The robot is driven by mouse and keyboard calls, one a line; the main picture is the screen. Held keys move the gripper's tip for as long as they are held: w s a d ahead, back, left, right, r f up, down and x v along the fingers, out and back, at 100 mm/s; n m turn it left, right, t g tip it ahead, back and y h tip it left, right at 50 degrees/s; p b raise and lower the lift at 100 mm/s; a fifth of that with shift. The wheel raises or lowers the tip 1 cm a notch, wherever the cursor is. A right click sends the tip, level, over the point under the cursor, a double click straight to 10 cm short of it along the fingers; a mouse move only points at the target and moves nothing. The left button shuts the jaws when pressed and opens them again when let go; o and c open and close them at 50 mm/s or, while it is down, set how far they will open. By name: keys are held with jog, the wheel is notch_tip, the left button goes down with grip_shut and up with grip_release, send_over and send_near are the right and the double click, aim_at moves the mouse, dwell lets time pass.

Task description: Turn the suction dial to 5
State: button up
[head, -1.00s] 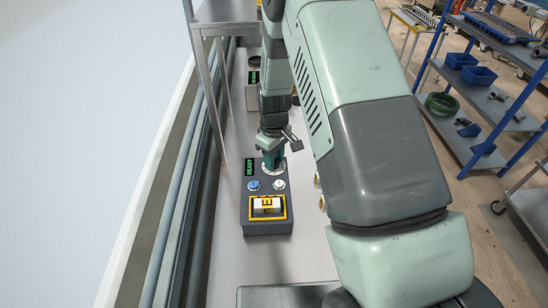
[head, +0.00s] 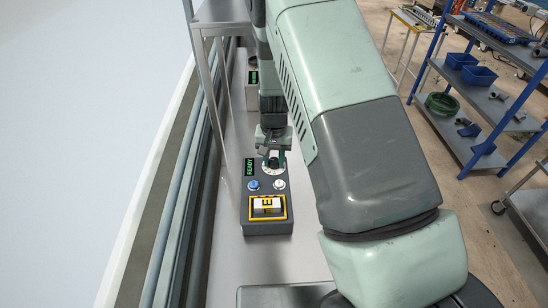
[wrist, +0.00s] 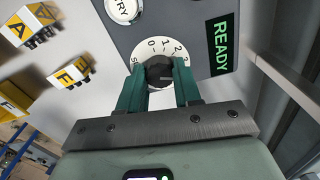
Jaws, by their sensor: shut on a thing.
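The suction dial is a dark round knob (wrist: 159,72) on a white numbered plate (wrist: 151,46) in the wrist view. The figures 0, 1 and 2 read along the plate's far edge; other marks are partly covered. Where the knob points I cannot tell. My gripper (wrist: 160,88) has its two green fingers shut on the knob, one on each side. In the head view my gripper (head: 273,158) is down over the dial plate (head: 272,170) at the far end of the dark control box (head: 268,228), and the knob is mostly hidden.
The box carries a lit READY display (head: 249,167), a blue button (head: 253,184), a white button (head: 279,184) and a yellow-framed window (head: 267,207). Lettered yellow-and-white blocks (wrist: 69,74) lie beside the box. A metal stand (head: 213,90) rises at the left.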

aim_at(274, 160)
jog(key=m, duration=0.4)
jog(key=shift+m, duration=1.7)
jog(key=o, duration=1)
jog(key=shift+o, duration=0.2)
notch_tip(274, 160, up, 11)
